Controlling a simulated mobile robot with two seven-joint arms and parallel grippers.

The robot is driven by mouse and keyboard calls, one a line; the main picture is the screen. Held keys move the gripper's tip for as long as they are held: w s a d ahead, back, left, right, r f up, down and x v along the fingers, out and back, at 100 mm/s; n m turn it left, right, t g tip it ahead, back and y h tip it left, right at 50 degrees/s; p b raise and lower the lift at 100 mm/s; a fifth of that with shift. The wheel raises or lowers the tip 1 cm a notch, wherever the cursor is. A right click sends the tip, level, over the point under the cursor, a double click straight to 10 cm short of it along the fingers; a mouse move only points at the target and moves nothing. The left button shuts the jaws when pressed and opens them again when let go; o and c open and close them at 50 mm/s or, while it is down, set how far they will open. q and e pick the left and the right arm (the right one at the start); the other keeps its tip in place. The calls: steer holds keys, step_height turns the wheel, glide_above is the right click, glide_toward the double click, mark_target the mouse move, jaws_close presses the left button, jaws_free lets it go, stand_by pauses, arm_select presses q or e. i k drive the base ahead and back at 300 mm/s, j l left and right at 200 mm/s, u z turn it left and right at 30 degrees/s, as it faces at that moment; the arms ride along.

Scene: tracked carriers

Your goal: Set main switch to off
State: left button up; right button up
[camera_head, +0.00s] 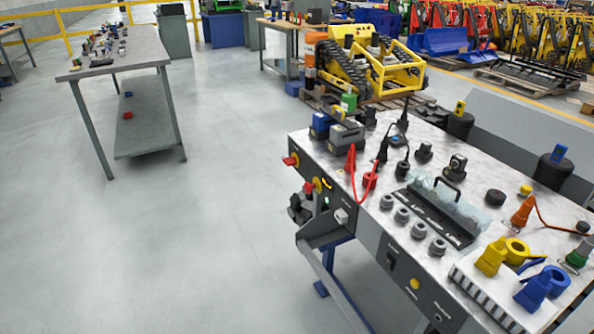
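The workbench (372,235) on the right has a dark front panel facing left. A red rotary switch handle on a yellow plate (291,160) sits at the panel's far end. A second yellow plate with a red handle (309,187) sits nearer along the same panel. I cannot tell which one is the main switch, and the handle positions are too small to read. A small green spot (327,201) shows beside the second one.
Red cable, plugs and a black tray (437,217) crowd the benchtop. The floor to the left is clear up to another table (113,52).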

mark_target(290, 161)
steer(key=i+j+z, duration=0.25)
steer(key=i+j, duration=0.25)
steer(key=j, duration=0.15)
steer(key=i+j+z, duration=0.25)
steer(key=i+j, duration=0.2)
steer(key=j, duration=0.3)
steer(key=i+j+z, duration=0.15)
steer(key=j, duration=0.25)
steer(key=i+j+z, duration=0.1)
steer(key=i+j, duration=0.15)
steer(key=j, duration=0.2)
